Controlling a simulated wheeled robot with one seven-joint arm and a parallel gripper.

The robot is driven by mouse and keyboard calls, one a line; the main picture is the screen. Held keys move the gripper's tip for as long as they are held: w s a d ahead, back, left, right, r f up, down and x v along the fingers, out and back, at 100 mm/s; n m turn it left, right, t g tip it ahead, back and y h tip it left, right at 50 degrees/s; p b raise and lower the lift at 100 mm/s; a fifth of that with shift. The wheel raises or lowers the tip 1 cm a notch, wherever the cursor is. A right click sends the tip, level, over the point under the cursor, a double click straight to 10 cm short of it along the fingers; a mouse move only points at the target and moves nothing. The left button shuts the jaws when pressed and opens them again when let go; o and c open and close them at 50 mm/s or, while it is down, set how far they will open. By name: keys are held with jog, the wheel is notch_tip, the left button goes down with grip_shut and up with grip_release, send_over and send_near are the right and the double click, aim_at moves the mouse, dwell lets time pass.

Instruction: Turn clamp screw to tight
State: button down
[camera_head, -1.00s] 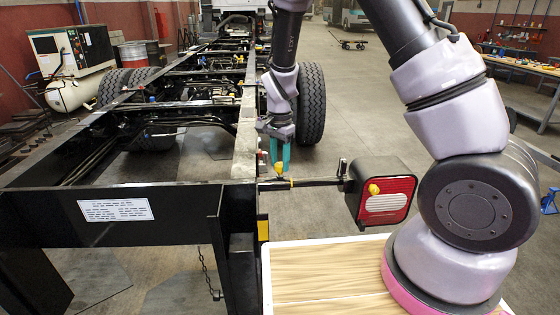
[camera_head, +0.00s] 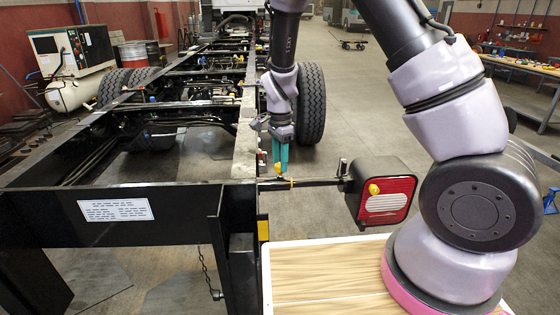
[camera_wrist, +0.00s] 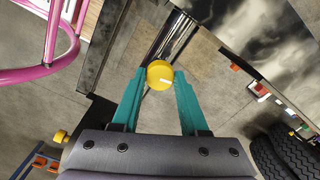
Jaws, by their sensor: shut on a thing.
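The clamp screw has a yellow knob (camera_head: 278,168) on the bar beside the end of the black chassis rail. The knob also shows in the wrist view (camera_wrist: 160,75), round, with a pale mark on its face. My gripper (camera_head: 280,163) points down over it, and its teal fingers (camera_wrist: 158,82) are shut on the knob from both sides. The screw's shaft below the knob is mostly hidden in the wrist view.
The black chassis frame (camera_head: 110,230) fills the left. A wood-topped surface (camera_head: 320,270) lies in front. Open floor (camera_head: 360,110) lies behind the lamp.

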jog(key=shift+c, duration=2.2)
grip_release()
notch_tip(320, 180, up, 11)
jog(key=shift+f, duration=0.1)
jog(key=s+d+r+n+t+y, duration=0.2)
jog(key=s+d+r, duration=0.2)
jog(key=d+r, duration=0.3)
jog(key=s+d+r+n+t+y, duration=0.1)
jog(key=s+d+r+n, duration=0.3)
jog(key=r, duration=0.6)
jog(key=s+d+r+n+t, duration=0.1)
jog(key=s+d+r+t, duration=0.1)
jog(key=s, duration=0.3)
jog(key=s+d+r+n+t+h, duration=0.1)
jog(key=s+d+r+t, duration=0.1)
jog(key=s+d+r, duration=0.2)
jog(key=shift+s+d, duration=0.75)
jog(key=shift+s, duration=0.2)
